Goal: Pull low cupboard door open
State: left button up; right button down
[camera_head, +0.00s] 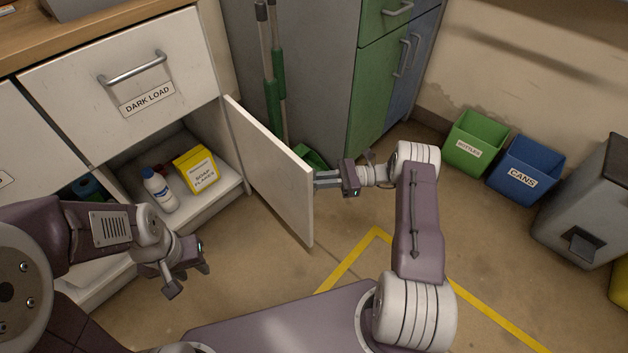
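The low cupboard door (270,174) is white and stands swung well out from the cabinet, hinged on the right side of the opening. Its outer face and any handle there are hidden from this view. My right gripper (320,179) is on the outer side of the door, at the door's right side. Its fingertips are partly hidden by the door, so its grip cannot be made out. My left gripper (187,275) is open and empty, low in front of the cabinet and left of the door.
Inside the cupboard are a white bottle (159,190) and a yellow soap flakes box (196,170). A drawer marked DARK LOAD (130,75) is above. Green-handled tools (275,95) stand behind the door. A green bin (474,145) and blue bin (524,168) stand at right. Floor between is clear.

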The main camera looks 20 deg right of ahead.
jog(key=c, duration=1.5)
grip_release()
jog(key=shift+o, duration=0.2)
jog(key=s+d+p, duration=0.1)
jog(key=d, duration=0.8)
jog(key=shift+s, duration=0.25)
